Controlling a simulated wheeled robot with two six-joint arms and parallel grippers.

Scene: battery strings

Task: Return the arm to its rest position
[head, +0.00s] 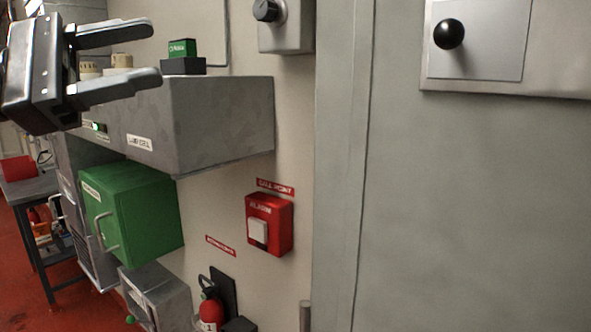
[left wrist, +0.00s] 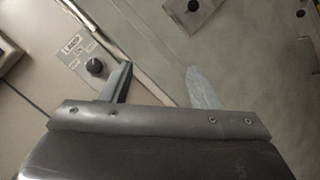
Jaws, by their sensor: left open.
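My left gripper (head: 150,54) is at the upper left of the head view, in front of and above a grey metal box on the wall. Its two fingers are apart, with nothing between them. It also shows in the left wrist view (left wrist: 160,88), where the fingers are spread and empty, with wall panels beyond them. My right gripper is in neither view.
A grey box (head: 225,125) juts from the wall below the gripper, with a small green-topped block (head: 183,50) on it. A green cabinet (head: 150,215), a red alarm box (head: 280,222) and a fire extinguisher (head: 210,310) are lower. A black knob (head: 266,10) and black ball handle (head: 449,34) stick out.

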